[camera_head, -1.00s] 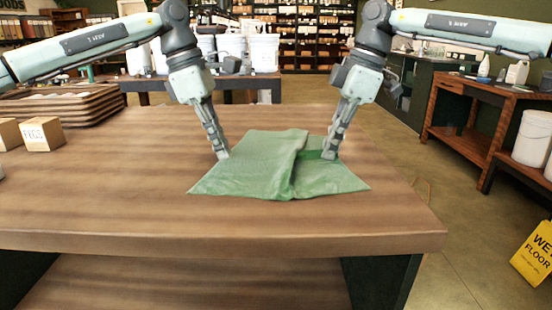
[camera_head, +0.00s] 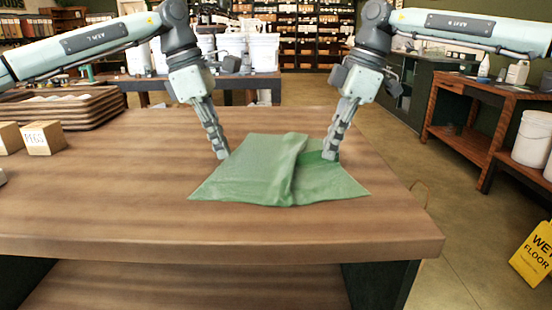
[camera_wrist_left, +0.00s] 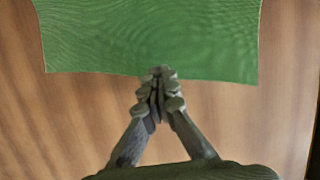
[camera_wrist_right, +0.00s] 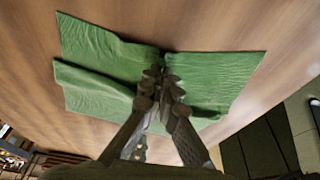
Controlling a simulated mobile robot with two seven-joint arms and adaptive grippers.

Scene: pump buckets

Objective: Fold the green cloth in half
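The green cloth (camera_head: 245,180) lies on the wooden table with a raised fold ridge running front to back through its middle. Its right part lies lower and partly under the ridge. My left gripper (camera_head: 222,154) is at the cloth's back left edge. In the left wrist view its fingertips (camera_wrist_left: 161,76) are together and overlap the cloth's near edge (camera_wrist_left: 150,40). My right gripper (camera_head: 330,156) is at the back right edge. In the right wrist view its fingertips (camera_wrist_right: 162,78) are close together on the creased cloth (camera_wrist_right: 105,55); the exact pinch is hidden.
The wooden table (camera_head: 120,200) is clear in front and to the left of the cloth. Cardboard boxes (camera_head: 42,138) and stacked trays (camera_head: 75,108) stand at the left. A yellow wet-floor sign (camera_head: 533,253) and a side bench (camera_head: 475,120) are off to the right.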

